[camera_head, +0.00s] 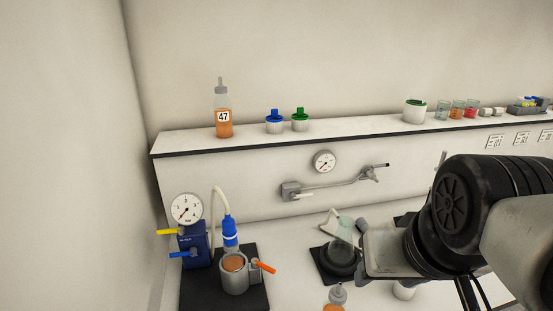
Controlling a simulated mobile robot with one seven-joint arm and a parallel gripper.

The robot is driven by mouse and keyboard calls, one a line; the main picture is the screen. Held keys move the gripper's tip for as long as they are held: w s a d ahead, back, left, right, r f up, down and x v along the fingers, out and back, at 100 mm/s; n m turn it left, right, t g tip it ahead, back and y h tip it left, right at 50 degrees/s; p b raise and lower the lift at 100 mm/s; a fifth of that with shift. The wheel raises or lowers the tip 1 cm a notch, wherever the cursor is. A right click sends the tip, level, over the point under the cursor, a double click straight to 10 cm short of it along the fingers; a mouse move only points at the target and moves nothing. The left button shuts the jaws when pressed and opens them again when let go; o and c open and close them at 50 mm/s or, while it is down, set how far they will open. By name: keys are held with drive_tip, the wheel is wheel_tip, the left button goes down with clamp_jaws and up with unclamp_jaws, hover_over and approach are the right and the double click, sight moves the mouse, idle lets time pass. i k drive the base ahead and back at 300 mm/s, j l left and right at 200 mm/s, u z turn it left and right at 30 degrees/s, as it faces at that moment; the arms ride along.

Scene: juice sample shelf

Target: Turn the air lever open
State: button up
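A dark blue unit (193,245) with a round gauge (187,210) on top stands on the bench at the left. A yellow lever (170,232) and a light blue lever (182,254) stick out to its left, both roughly level. No label that I can read tells which is the air lever. A wall fitting with a short white handle (302,195) sits behind. My gripper (372,252) is at the right, well apart from these levers. Its fingers are not clearly seen, so I cannot tell whether it is open.
A blue-topped nozzle (229,232) hangs over a grey cup (235,277) with an orange handle (263,267). A glass flask (341,237) stands close to my gripper. A bottle (338,295) is at the front. The shelf above holds bottle 47 (222,116) and several jars.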

sight(192, 252)
drive_tip(key=k+l+u, duration=0.35)
drive_tip(key=l, duration=0.2)
drive_tip(key=k+l+u, duration=0.35)
drive_tip(key=i+l, duration=0.1)
drive_tip(key=i, duration=0.2)
drive_tip(key=i+l, duration=0.1)
drive_tip(key=i, duration=0.2)
